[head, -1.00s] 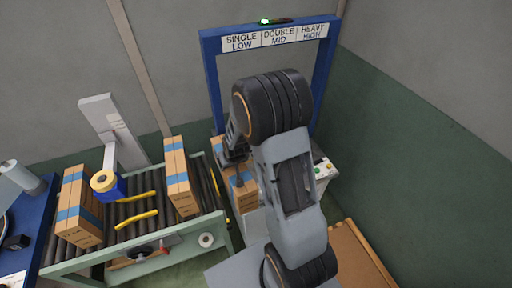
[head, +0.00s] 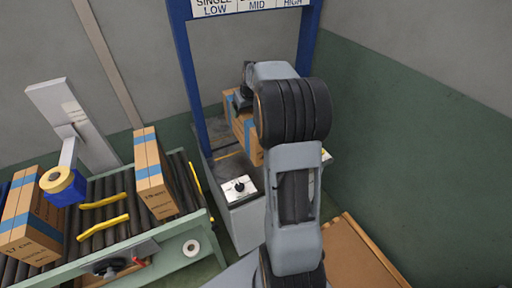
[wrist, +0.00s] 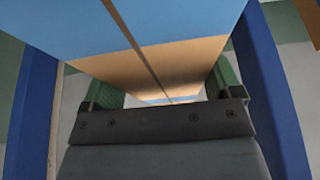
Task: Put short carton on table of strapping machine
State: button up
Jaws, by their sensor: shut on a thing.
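The short carton (head: 246,131), brown with blue tape, is inside the blue arch of the strapping machine (head: 187,75). My gripper (head: 243,100) is shut on its upper part, partly hidden by my arm. In the wrist view the carton (wrist: 160,65) fills the space between the green-sided fingers of my gripper (wrist: 165,92). The machine's dark table (head: 228,168) shows beside and in front of the carton. I cannot tell whether the carton's base touches it, as my arm hides part of it.
The roller conveyor (head: 205,222) stands at the left with tall cartons (head: 154,172) (head: 30,225) and yellow guides (head: 105,200). A knob panel (head: 239,188) is at the machine's front. A brown wooden surface (head: 355,255) is at lower right.

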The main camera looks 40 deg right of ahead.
jog(key=shift+w+d+r, duration=0.1)
jog(key=shift+d, duration=0.3)
jog(key=shift+w+d, duration=0.2)
jog(key=shift+d, duration=0.1)
jog(key=w+d+f+p, duration=0.4)
jog(key=w+d+f, duration=0.4)
jog(key=w+f, duration=0.2)
jog(key=shift+d+f, duration=0.4)
jog(key=shift+f, duration=0.85)
jog(key=shift+w+f, duration=0.1)
jog(key=shift+f, duration=0.15)
jog(key=o, duration=1.7)
jog(key=shift+o, duration=0.2)
